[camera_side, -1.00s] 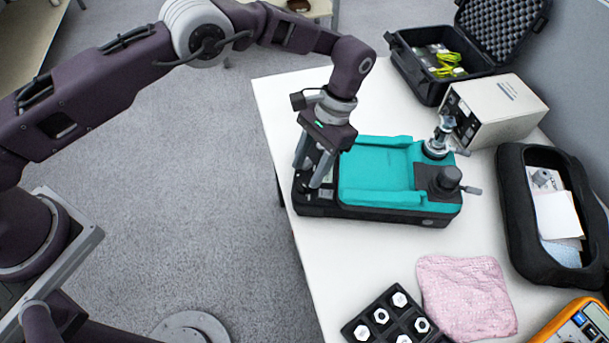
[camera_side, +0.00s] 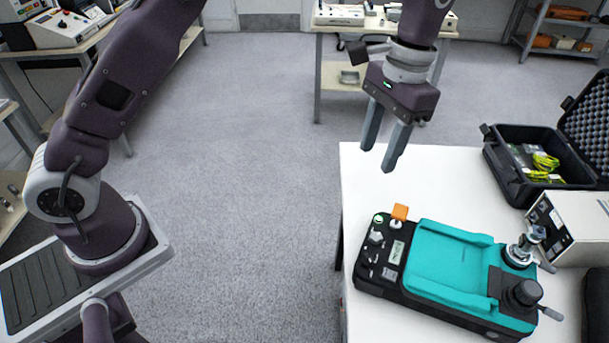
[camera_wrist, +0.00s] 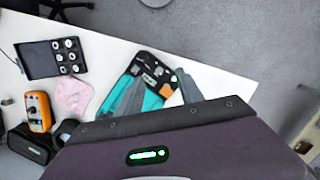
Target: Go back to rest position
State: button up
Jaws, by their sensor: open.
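My gripper (camera_side: 378,160) hangs in the air above the back left corner of the table, fingers pointing down, open with nothing between them. It is clear of the calibration unit (camera_side: 450,268), a black box with a teal bed that lies below and to the right. The unit's control panel (camera_side: 388,250) is uncovered and has an orange part (camera_side: 399,212) and a green round button (camera_side: 378,218). In the wrist view my fingers (camera_wrist: 157,88) are spread, with the unit (camera_wrist: 152,68) visible between and beyond them.
The white table (camera_side: 372,180) also bears an open black case (camera_side: 510,170) and a beige instrument (camera_side: 585,225). Open floor lies left of the table.

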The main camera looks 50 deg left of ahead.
jog(key=s+a+r+n+t, duration=0.2)
jog(key=s+a+r+t, duration=0.2)
jog(key=s+a+r, duration=0.75)
jog(key=s+a+f+n+t, duration=0.1)
jog(key=s+a+t, duration=0.2)
jog(key=s, duration=1.2)
jog(key=shift+f, duration=0.4)
jog(key=shift+o, duration=0.2)
jog(key=shift+a, duration=0.1)
